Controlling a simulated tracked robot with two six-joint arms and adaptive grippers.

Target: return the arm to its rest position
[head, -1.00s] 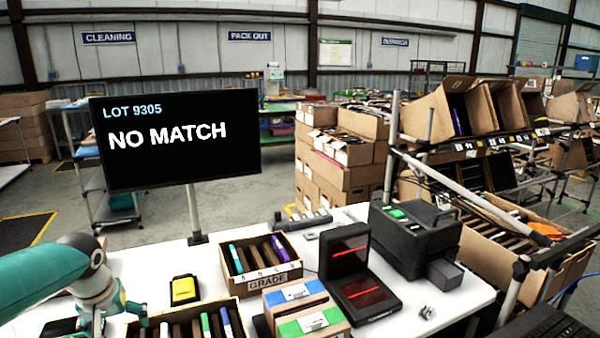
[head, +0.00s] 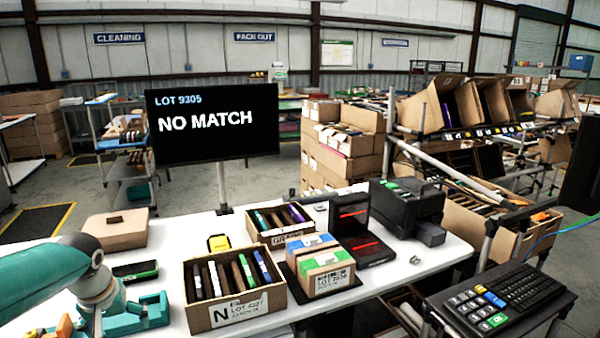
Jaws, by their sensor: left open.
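My left arm comes in from the left edge, with a teal link and a grey joint. My left gripper (head: 108,318) is low at the left, over the front left of the white table (head: 170,262). It is open, and I see nothing held in it. Part of it is cut off by the bottom edge. The carton marked N (head: 235,312), with several slim cases in it, stands to the right of the gripper, apart from it. My right gripper is not in view.
A monitor (head: 212,125) reading NO MATCH stands behind the table. A dark green-topped device (head: 135,271) and a tan box (head: 115,230) lie near my left arm. A GRADE carton (head: 280,225), two small boxes (head: 325,270), a black scanner (head: 365,232) and a keyboard (head: 500,300) are further right.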

